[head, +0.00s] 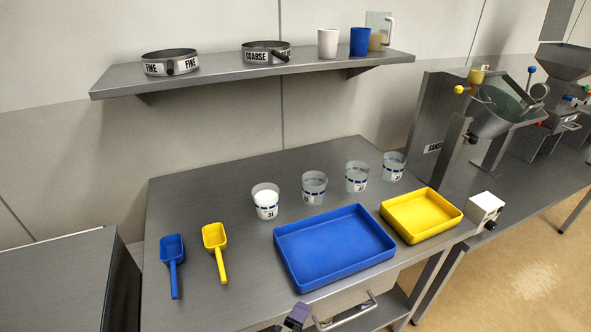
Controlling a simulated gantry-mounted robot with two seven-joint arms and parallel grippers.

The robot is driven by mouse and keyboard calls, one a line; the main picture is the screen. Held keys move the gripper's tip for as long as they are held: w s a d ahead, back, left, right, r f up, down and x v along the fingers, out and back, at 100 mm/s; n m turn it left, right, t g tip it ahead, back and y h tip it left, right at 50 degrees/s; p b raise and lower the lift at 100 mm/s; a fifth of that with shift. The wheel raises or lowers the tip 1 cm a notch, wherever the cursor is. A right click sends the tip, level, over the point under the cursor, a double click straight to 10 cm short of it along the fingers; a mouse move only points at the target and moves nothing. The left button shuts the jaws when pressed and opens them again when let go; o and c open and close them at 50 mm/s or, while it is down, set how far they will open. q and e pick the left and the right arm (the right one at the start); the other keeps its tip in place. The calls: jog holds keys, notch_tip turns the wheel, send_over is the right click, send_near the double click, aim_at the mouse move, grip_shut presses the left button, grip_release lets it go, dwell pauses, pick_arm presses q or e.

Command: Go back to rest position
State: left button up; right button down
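The steel table (190,200) holds a blue scoop (172,262), a yellow scoop (216,250), a blue tray (334,247) and a smaller yellow tray (421,215). Several clear cups stand in a row behind the trays. The leftmost cup (266,202) holds white material. Both trays look empty, and no gripper touches anything on the table.
A wall shelf (220,80) carries two sieves marked FINE (170,64) and COARSE (266,53), a white cup (328,43), a blue cup (360,41) and a jug (379,30). A hopper machine (493,112) and white box (485,210) stand right. A drawer handle (346,312) sticks out in front.

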pick_arm(q)
jog(key=s+a+f+n+g+y+p, duration=0.2)
jog(key=s+a+f+n+g, duration=0.3)
jog(key=s+a+n, duration=0.5)
jog(key=s+a+f+n+g+y+p, duration=0.2)
jog(key=s+a+f+n, duration=0.6)
jog(key=a+n, duration=0.35)
notch_tip(320, 180, up, 38)
jog(key=p, duration=3.7)
jog(key=shift+w+d+r+p, duration=0.15)
jog(key=shift+w+d+p, duration=0.15)
jog(key=shift+w+p, duration=0.15)
jog(key=shift+c, duration=0.3)
